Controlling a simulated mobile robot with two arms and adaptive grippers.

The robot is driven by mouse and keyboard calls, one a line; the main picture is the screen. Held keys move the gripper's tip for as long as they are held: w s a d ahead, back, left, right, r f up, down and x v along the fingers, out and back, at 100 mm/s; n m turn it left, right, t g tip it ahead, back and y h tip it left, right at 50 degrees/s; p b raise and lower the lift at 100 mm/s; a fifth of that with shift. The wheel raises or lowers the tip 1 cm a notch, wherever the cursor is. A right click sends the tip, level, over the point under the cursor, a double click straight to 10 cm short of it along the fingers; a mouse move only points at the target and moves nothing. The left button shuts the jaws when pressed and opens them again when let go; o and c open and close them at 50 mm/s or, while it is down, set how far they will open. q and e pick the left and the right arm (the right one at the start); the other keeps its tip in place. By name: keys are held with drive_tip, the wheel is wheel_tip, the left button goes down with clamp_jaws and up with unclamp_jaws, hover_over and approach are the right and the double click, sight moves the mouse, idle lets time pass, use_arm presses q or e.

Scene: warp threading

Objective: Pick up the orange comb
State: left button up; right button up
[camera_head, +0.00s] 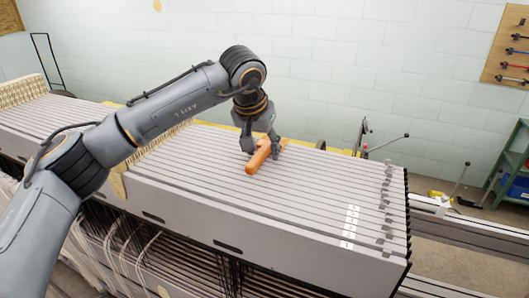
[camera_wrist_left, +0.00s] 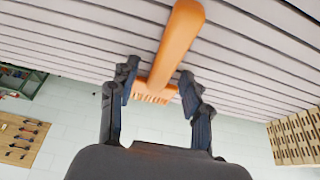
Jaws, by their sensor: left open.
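The orange comb (camera_head: 259,158) lies on the slatted grey top of the loom (camera_head: 215,165). My left gripper (camera_head: 262,150) is right at it, coming down from above. In the left wrist view the comb (camera_wrist_left: 177,45) has its handle reaching away toward the top and its toothed head between the fingers. The fingers of the left gripper (camera_wrist_left: 159,95) are apart on both sides of the comb's head, with a gap to the right finger; contact on the left side I cannot tell. My right gripper is not in view.
Metal levers (camera_head: 385,145) stand behind the loom's right end. A tool board (camera_head: 508,55) hangs on the wall and a green shelf (camera_head: 515,165) stands at the far right. The slatted top right of the comb is mostly clear.

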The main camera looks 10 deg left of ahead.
use_arm(q)
drive_tip(key=shift+s, duration=0.1)
clamp_jaws()
